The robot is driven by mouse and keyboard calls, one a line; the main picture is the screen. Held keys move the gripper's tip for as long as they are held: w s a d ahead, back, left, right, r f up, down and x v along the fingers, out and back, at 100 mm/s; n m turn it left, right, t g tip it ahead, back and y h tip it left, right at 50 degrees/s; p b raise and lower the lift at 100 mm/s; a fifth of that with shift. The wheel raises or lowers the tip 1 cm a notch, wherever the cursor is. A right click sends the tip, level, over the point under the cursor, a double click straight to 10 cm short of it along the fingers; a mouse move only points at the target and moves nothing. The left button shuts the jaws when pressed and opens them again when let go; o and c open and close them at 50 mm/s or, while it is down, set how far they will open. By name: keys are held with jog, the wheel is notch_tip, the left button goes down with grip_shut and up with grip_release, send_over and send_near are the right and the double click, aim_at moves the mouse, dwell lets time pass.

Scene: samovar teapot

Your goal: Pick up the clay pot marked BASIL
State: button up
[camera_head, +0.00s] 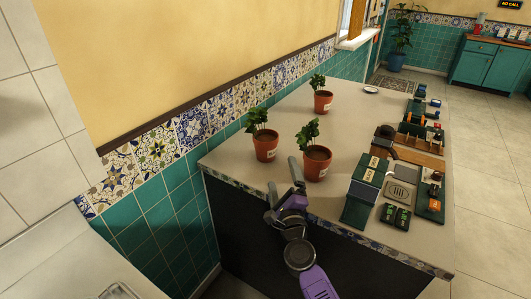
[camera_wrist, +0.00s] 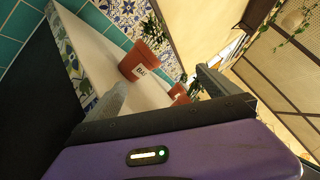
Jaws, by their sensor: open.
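Three clay pots with green plants stand upright on the counter in the head view: one at the left (camera_head: 265,149), one at the front right (camera_head: 317,166) and one farther back (camera_head: 323,103). Their white labels are too small to read there. In the wrist view a near clay pot (camera_wrist: 138,63) has a label that seems to start with B; the rest is unclear. My gripper (camera_head: 284,178) is open and empty at the counter's front edge, just before the left and front right pots, touching neither.
The beige counter (camera_head: 238,164) runs along a tiled wall (camera_head: 192,126) on its left. A small white dish (camera_head: 371,90) lies at the back. The counter between the pots is clear.

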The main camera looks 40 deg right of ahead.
aim_at(265, 144)
jog(key=w+m, duration=0.2)
jog(key=w+d+r+m, duration=0.1)
jog(key=w+m, duration=0.1)
jog(key=w+d+m+g+h+b, duration=0.1)
jog(key=w, duration=0.1)
jog(key=shift+w+d+r+m, duration=0.2)
jog(key=shift+w+r+m, duration=0.05)
jog(key=shift+w+m, duration=0.15)
jog(key=w+m, duration=0.2)
jog(key=w+d+m+g, duration=0.1)
jog(key=w+m, duration=0.1)
jog(key=m, duration=0.1)
jog(key=w+m, duration=0.2)
jog(key=shift+w+d+f+m+g+b, duration=0.2)
jog(key=shift+m+g+b, duration=0.1)
jog(key=shift+m+b, duration=0.1)
jog(key=shift+w+d, duration=0.15)
jog(key=shift+w, duration=0.15)
jog(key=b+x, duration=0.3)
jog(key=x, duration=0.3)
jog(key=shift+d, duration=0.3)
jog(key=shift+w+d+r, duration=0.15)
jog(key=shift+w+d, duration=0.05)
jog(key=shift+w, duration=0.2)
jog(key=c, duration=1.6)
jog(key=shift+r, duration=0.1)
jog(key=c, duration=0.4)
jog(key=shift+r, duration=0.15)
